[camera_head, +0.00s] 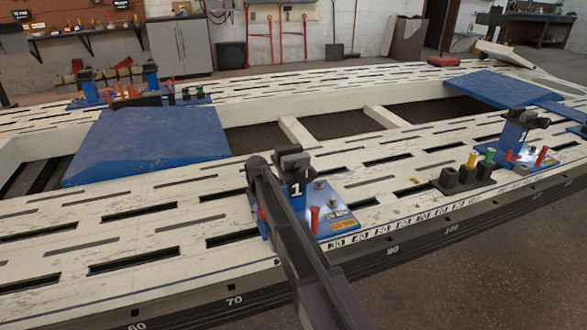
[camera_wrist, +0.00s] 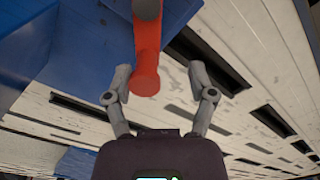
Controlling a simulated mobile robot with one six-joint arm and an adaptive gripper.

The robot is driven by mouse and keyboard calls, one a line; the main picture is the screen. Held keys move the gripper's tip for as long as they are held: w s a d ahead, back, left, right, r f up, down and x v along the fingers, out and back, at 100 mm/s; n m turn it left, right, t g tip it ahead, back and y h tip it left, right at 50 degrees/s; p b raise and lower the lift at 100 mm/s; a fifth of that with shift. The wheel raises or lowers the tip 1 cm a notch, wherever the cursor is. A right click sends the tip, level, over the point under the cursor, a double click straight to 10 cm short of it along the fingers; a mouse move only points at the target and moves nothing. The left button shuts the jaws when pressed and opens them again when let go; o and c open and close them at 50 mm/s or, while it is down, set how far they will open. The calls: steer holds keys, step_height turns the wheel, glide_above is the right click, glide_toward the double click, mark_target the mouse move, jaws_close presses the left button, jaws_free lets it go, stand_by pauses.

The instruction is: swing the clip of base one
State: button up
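Base one (camera_head: 341,222) is a blue plate with an upright block marked 1 and a dark head, on the near white rail. My arm crosses in front of its left part. A red piece (camera_head: 262,214) shows beside the arm there. In the wrist view, a red lever with a rounded end (camera_wrist: 146,65), which looks like the clip, hangs from a grey pivot beside blue metal. My gripper (camera_wrist: 160,80) is open, with its fingers apart on either side of the lever's end and no clear contact. The fingers are hidden in the head view.
A red upright pin (camera_head: 314,220) stands on base one's plate. Another blue base (camera_head: 516,130) stands farther right, near a dark holder (camera_head: 465,177) with coloured pegs. Blue ramps (camera_head: 150,142) and slotted rails surround open gaps in the bench.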

steer(key=shift+s+n, duration=0.25)
steer(key=shift+n, duration=0.15)
steer(key=shift+a+r, duration=0.1)
steer(key=shift+r, duration=0.15)
step_height(320, 180, up, 14)
steer(key=p, duration=1.4)
steer(key=s+d+r+m+p, duration=0.1)
steer(key=s+d+r+p, duration=0.9)
steer(key=s+d+p, duration=0.1)
steer(key=shift+s+r+m, duration=0.15)
steer(key=shift+r+m, duration=0.25)
